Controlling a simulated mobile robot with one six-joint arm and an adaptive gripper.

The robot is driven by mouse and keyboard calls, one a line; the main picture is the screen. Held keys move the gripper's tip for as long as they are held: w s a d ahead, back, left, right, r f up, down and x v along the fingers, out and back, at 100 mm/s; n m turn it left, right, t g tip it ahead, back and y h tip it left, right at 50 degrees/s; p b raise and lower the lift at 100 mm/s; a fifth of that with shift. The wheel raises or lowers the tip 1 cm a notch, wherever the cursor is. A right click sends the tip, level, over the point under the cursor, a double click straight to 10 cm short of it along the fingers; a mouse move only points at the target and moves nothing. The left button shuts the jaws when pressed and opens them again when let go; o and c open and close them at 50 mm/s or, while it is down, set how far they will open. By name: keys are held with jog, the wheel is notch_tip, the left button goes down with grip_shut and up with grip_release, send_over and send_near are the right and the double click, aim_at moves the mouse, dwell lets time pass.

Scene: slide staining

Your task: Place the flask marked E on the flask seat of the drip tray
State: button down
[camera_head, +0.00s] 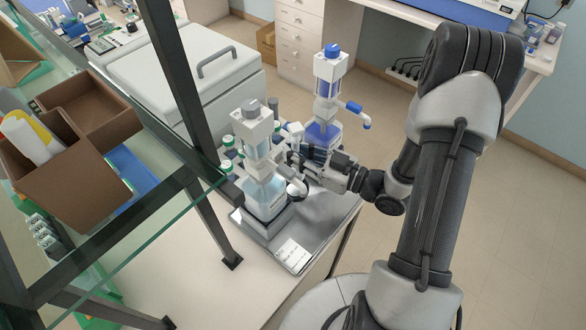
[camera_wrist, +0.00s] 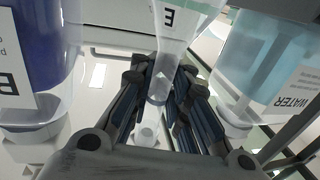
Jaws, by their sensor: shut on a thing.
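The flask marked E (camera_wrist: 178,28) is clear, and its letter shows at the top of the wrist view. My gripper (camera_wrist: 165,88) is shut on its narrow neck. In the head view my gripper (camera_head: 303,163) is between two dispenser bottles, over the drip tray. A pale rounded part below the fingers there (camera_head: 297,189) looks like the flask, mostly hidden. The grey metal drip tray (camera_head: 322,222) lies at the table's corner. I cannot make out the flask seat or tell whether the flask touches it.
The WATER bottle (camera_head: 266,199) stands close at the front left and also shows in the wrist view (camera_wrist: 270,65). A blue-liquid bottle (camera_head: 322,133) stands behind, close to my gripper; it fills the wrist view's left (camera_wrist: 38,60). A dark shelf post (camera_head: 178,85) rises at left.

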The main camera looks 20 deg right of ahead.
jog(key=shift+f+b, duration=0.75)
jog(key=shift+f, duration=1.65)
jog(key=shift+f, duration=0.1)
jog(key=shift+f+b, duration=0.45)
jog(key=c, duration=1.5)
grip_release()
jog(key=shift+r, duration=0.1)
jog(key=shift+c, duration=0.2)
jog(key=shift+d+r+p, duration=0.15)
jog(key=shift+r+p, duration=0.45)
jog(key=shift+p, duration=0.05)
jog(key=p+v, duration=0.1)
jog(key=v, duration=1)
jog(key=shift+s+d, duration=0.2)
jog(key=shift+s, duration=0.15)
jog(key=shift+f, duration=0.15)
